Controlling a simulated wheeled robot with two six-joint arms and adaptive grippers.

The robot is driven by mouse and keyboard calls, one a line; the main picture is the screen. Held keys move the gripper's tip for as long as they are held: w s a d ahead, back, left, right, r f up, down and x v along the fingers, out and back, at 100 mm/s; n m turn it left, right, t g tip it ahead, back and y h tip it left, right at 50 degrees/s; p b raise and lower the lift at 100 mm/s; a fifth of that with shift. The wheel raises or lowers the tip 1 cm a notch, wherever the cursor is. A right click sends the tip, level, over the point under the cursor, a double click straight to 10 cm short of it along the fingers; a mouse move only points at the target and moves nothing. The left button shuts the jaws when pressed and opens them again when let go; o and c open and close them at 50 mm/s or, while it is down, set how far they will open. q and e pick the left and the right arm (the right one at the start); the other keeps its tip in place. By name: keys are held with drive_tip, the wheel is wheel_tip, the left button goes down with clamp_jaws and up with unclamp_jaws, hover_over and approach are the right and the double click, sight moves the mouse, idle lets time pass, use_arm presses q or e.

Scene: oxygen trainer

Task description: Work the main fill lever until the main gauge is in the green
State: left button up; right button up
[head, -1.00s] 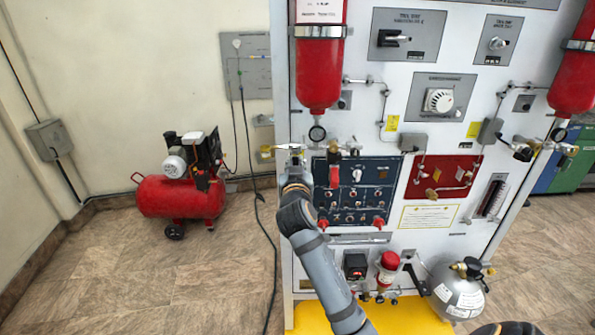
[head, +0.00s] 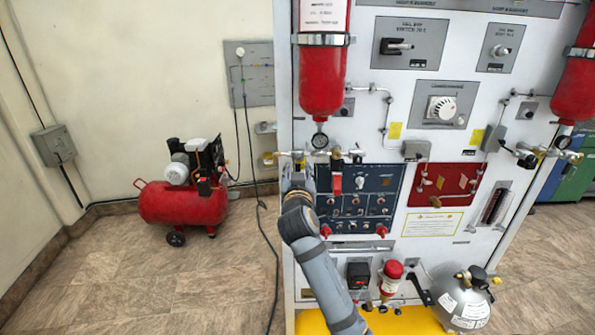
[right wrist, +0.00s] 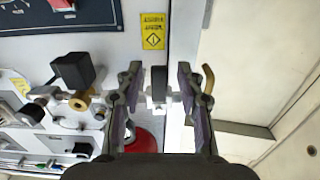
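My right gripper (head: 297,164) is at the left edge of the white trainer panel, just left of the dark blue control panel (head: 378,182). In the right wrist view, its two fingers (right wrist: 159,95) are apart, with a black lever-like part (right wrist: 159,80) on a pale fitting showing between them. I cannot tell whether a finger touches it, or whether it is the main fill lever. A small round gauge (head: 320,140) hangs under the left red cylinder (head: 322,75). Its needle is too small to read, and I cannot tell if it is the main gauge. My left gripper is out of view.
A bent brass piece (right wrist: 208,78) lies just beyond the right finger. A black-handled brass valve (right wrist: 75,75) is left of the fingers. A red compressor (head: 182,200) stands on the floor at left. A silver tank (head: 465,300) stands at lower right.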

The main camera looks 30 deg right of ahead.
drive_tip(key=v, duration=0.7)
drive_tip(key=shift+s+a, duration=0.2)
idle(0.8)
